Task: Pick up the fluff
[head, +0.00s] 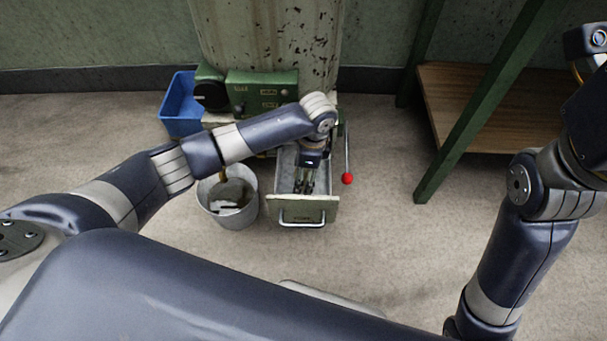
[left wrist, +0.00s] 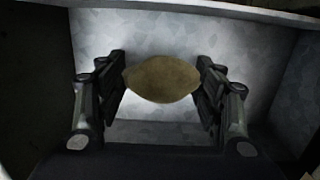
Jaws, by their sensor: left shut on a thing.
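The fluff (left wrist: 161,79) is a brown, lemon-shaped lump in the left wrist view. It sits between the two dark fingers of my left gripper, which touch it at both ends. In the head view my left gripper (head: 305,186) reaches down into an open metal drawer (head: 301,211), and the fluff cannot be made out there. The drawer's pale grey inner walls surround the gripper in the left wrist view. Whether the fluff is clear of the drawer floor cannot be told. My right arm rises at the right of the head view, with its gripper out of sight.
A green machine (head: 262,92) stands behind the drawer. A metal bucket (head: 234,216) with something in it is left of the drawer, and a blue bin (head: 181,104) is farther back. A red-knobbed lever (head: 347,178) is close on the right. A green-legged wooden shelf (head: 490,105) stands right.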

